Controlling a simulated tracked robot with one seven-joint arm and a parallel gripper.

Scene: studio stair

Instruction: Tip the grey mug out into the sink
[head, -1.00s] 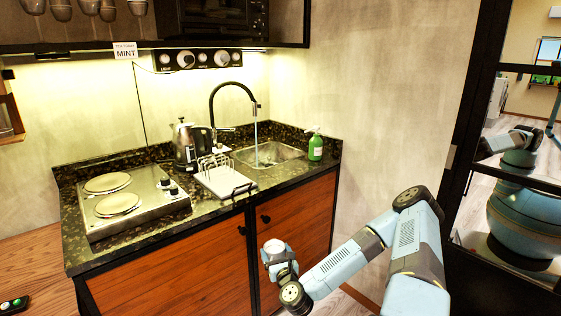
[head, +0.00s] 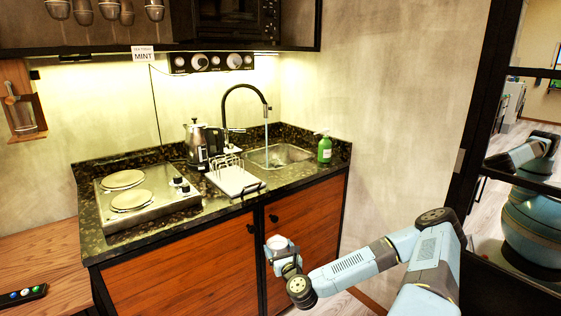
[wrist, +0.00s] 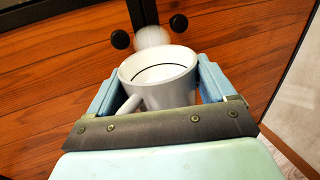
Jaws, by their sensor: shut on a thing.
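A pale grey-white mug (wrist: 160,82) is upright between the fingers of my gripper (wrist: 160,95), which is shut on it. A dark line shows around the inside of the mug; I cannot tell what it holds. In the head view the mug (head: 279,243) and my gripper (head: 285,262) are in front of the cabinet doors, below the counter edge. The sink (head: 290,156) is set in the counter at the back right, above and beyond the mug. Water (head: 266,140) appears to run from the black tap (head: 230,105) into it.
A dish rack on a white tray (head: 236,180) stands left of the sink, with a kettle (head: 196,145) behind it. A green soap bottle (head: 325,149) stands right of the sink. A two-plate hob (head: 150,195) fills the counter's left. A glass-panelled frame (head: 475,110) is at right.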

